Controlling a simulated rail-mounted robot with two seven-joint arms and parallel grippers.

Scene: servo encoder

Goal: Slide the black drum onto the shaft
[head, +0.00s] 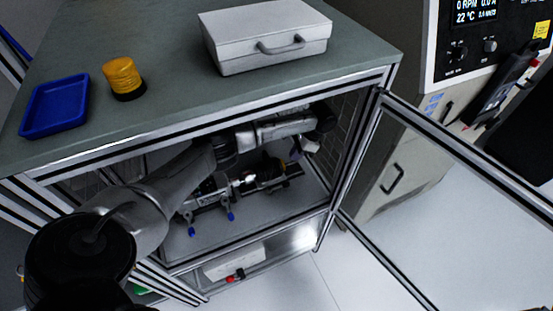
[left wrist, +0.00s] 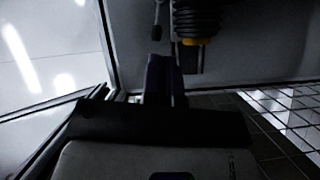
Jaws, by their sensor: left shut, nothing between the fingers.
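A black ribbed round part with a yellow-orange band (left wrist: 197,20) shows at the top of the left wrist view; it looks like the black drum. In the head view a dark round part (head: 269,170) sits on the mechanism inside the cabinet, likely the same one. I cannot make out the shaft clearly. My left gripper (head: 296,153) reaches in above the right end of the mechanism. Its fingers (left wrist: 164,68) are together and empty, just below and left of the ribbed part in the wrist view, apart from it. My right gripper is not in view.
The cabinet frame surrounds my left arm, with its glass door (head: 455,165) open on the right. Blue-tipped clamps (head: 231,215) stand in front of the mechanism. On top are a blue tray (head: 56,104), a yellow-and-black cylinder (head: 122,74) and a grey case (head: 262,35).

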